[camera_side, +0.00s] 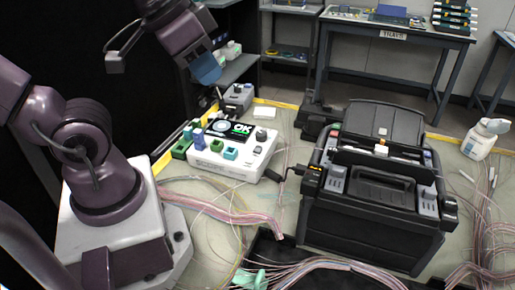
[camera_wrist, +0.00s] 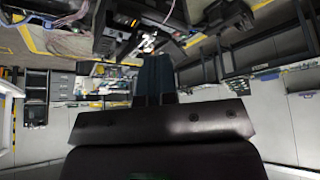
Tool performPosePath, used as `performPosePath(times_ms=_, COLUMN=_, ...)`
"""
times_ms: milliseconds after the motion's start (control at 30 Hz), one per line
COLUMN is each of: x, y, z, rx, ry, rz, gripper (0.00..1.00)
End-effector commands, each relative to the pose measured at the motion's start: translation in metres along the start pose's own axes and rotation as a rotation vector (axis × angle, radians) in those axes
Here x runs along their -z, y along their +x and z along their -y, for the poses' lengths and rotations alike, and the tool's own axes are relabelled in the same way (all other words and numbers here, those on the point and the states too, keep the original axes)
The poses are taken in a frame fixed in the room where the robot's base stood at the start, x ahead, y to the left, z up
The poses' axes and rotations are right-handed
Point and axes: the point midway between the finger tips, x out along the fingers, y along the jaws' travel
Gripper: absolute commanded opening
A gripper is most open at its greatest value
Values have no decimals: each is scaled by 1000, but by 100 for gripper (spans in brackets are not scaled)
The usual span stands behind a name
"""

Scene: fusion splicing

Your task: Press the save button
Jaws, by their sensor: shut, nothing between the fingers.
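A white control box (camera_side: 232,158) sits on the bench in the side view, left of the black splicer. Its dark screen (camera_side: 231,129) shows "OK" in green. Coloured blocks that look like buttons sit along its front and left: a teal one (camera_side: 230,153), a blue one (camera_side: 199,139) and green ones (camera_side: 181,149). I cannot read which is the save button. My gripper (camera_side: 208,74) is above and behind the box in the picture, touching nothing visible. In the wrist view, its fingers (camera_wrist: 153,72) are together and empty.
The black fusion splicer (camera_side: 376,190) stands right of the box. Bundles of thin fibres (camera_side: 228,212) cross the bench. A grey device (camera_side: 238,97) lies behind the box, and a white bottle (camera_side: 485,138) stands far right. Tables and shelves line the back.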

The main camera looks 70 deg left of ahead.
Motion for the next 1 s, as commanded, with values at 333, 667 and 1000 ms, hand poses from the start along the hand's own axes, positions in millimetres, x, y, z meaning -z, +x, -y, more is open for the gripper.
performPosePath(times_ms=333, x=0, y=2, z=3, rx=8, ry=-15, rz=11, gripper=0)
performPosePath(times_ms=667, x=-8, y=53, z=30, rx=-25, ry=-278, rz=263, gripper=0)
performPosePath(times_ms=1000, x=-7, y=121, z=52, rx=-220, ry=-835, rz=471, gripper=0)
